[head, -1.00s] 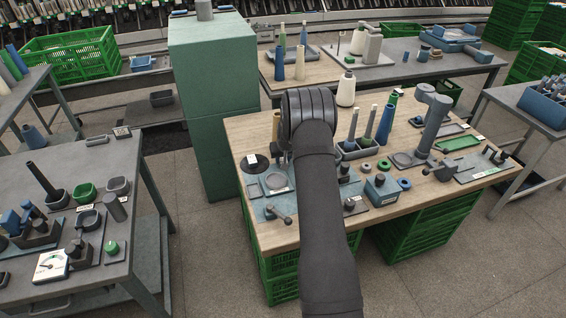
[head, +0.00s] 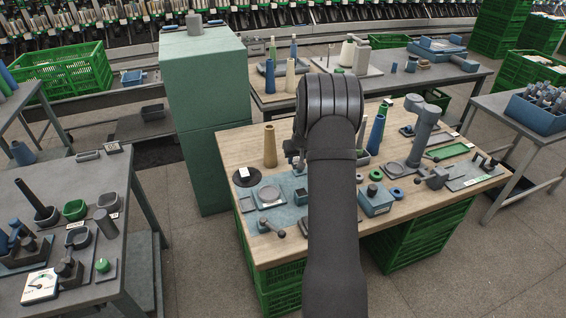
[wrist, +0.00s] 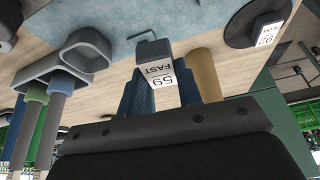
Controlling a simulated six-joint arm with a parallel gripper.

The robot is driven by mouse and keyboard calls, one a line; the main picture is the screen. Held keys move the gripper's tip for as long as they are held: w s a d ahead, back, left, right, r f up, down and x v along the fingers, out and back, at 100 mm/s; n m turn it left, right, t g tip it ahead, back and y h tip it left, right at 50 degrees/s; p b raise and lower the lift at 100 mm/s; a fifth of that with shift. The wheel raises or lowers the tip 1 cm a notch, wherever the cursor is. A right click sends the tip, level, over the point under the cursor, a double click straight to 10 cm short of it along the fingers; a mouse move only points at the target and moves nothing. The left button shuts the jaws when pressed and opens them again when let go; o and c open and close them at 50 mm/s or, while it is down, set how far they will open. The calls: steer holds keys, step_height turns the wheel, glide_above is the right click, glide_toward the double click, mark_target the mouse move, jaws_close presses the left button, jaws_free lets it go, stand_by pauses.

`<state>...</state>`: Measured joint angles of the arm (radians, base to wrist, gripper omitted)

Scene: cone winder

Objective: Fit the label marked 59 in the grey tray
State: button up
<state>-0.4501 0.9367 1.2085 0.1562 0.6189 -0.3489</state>
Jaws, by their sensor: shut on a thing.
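My gripper (wrist: 165,88) is shut on the label (wrist: 159,72), a small grey piece with a white face printed "59 FAST", upside down in the wrist view. It is held above the wooden table.
A tan cone (head: 270,146) and a black disc with a white tag (head: 246,177) stand at the table's left. A blue box (head: 376,200) and a grey post stand (head: 424,135) are to the right. Other grey trays (head: 78,236) lie on the left table.

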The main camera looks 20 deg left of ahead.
steer(key=shift+d+r, duration=0.35)
steer(key=shift+d, duration=0.2)
steer(key=shift+d+r, duration=0.35)
steer(key=shift+d, duration=0.2)
steer(key=shift+s+r, duration=0.1)
steer(key=shift+s, duration=0.05)
steer(key=shift+n, duration=0.5)
steer(key=s+a+f, duration=0.1)
steer(key=s+a, duration=0.3)
steer(key=s, duration=0.2)
steer(key=s+a+f, duration=0.2)
steer(key=s+a, duration=0.2)
steer(key=s, duration=0.2)
steer(key=s+a+f, duration=0.1)
steer(key=s+a, duration=0.4)
steer(key=s, duration=0.1)
steer(key=shift+a+f, duration=0.1)
steer(key=shift+f, duration=0.2)
steer(key=shift+s+a+f, duration=0.1)
steer(key=shift+s+f, duration=0.1)
steer(key=shift+f, duration=1.7)
steer(key=shift+f, duration=0.4)
steer(key=shift+f, duration=0.2)
steer(key=shift+f, duration=0.3)
